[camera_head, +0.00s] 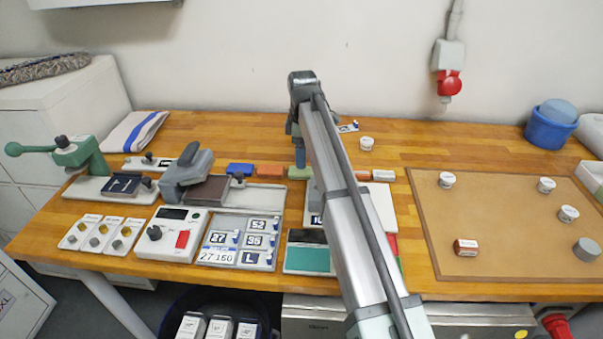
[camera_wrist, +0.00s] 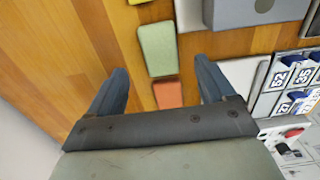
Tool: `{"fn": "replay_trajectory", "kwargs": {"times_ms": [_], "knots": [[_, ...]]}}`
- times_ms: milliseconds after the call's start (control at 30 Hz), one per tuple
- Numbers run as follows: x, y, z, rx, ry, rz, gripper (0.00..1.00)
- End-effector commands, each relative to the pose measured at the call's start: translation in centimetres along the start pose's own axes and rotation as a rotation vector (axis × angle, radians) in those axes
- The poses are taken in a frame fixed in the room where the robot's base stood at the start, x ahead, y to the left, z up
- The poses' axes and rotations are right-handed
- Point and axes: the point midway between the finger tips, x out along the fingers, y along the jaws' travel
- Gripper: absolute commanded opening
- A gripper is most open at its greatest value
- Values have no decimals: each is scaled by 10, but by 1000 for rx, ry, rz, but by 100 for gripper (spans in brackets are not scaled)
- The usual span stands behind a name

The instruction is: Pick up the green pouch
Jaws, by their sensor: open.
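The green pouch (camera_wrist: 157,48) is a small, rounded, pale green rectangle lying on the wooden bench. In the wrist view it is just beyond my fingertips, roughly centred between their lines. In the head view it (camera_head: 298,173) shows in a row of small coloured pieces, partly hidden by my arm. My gripper (camera_wrist: 161,66) is open and empty, with one blue-grey finger on each side. An orange piece (camera_wrist: 168,93) lies between the fingers, close to the green pouch's near end. In the head view my gripper (camera_head: 298,152) is over the row; its fingertips are hard to see.
A brown board (camera_head: 500,230) with several small pieces lies at right. Bare wood is behind the row.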

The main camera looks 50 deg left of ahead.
Motion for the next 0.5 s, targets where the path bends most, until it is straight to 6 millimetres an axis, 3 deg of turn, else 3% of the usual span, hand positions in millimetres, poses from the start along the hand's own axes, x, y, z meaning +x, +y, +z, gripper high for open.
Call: {"fn": "replay_trajectory", "kwargs": {"times_ms": [267,500], "knots": [[16,0,0,0,0,0,83],[47,-1,-2,0,0,-1,83]]}}
